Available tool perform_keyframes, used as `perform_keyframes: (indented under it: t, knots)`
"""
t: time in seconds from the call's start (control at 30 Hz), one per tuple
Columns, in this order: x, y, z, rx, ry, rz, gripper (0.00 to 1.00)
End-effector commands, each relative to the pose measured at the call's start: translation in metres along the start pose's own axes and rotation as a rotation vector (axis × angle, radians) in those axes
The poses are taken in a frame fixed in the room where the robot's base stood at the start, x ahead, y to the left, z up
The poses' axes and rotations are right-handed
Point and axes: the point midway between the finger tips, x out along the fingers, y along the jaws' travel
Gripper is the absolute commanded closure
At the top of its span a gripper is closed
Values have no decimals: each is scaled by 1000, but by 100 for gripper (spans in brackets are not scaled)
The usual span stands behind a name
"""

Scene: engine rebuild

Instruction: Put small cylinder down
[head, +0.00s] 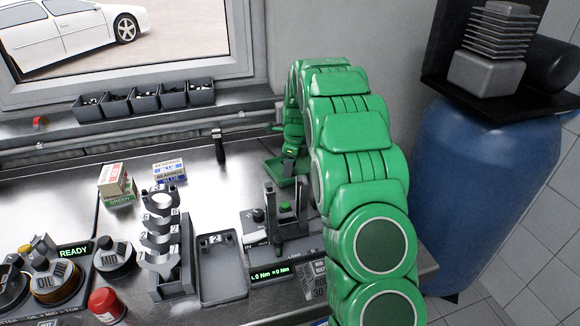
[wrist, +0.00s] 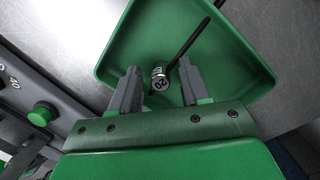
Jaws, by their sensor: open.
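In the wrist view the small cylinder (wrist: 159,79), a short metal piece with dark markings on its end, lies in a green tray (wrist: 245,75). My gripper (wrist: 160,75) is open, with one finger on each side of the cylinder and a visible gap to each. A thin dark rod (wrist: 190,42) lies slanted in the tray beside the cylinder. In the head view my gripper (head: 289,160) is over the green tray (head: 283,180) at the back right of the bench, mostly hidden by my green arm. The cylinder cannot be made out there.
A grey press-like fixture (head: 287,207) with a green knob stands just in front of the tray. A flat grey tray (head: 222,285), a rack of crank-like parts (head: 160,245) and bearing boxes (head: 170,172) are further left. A blue barrel (head: 485,190) stands right of the bench.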

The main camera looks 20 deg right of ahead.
Motion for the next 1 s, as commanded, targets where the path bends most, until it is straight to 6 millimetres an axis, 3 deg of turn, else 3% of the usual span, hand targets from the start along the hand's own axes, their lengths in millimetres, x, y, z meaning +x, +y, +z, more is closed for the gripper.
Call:
perform_keyframes:
  t: [0.27, 0.7, 1.0]
  knots:
    - [-32, -1, 0, 0, -1, -4, 54]
    - [-108, -1, 0, 0, -2, -4, 54]
    - [-119, 0, 0, 1, 0, 1, 54]
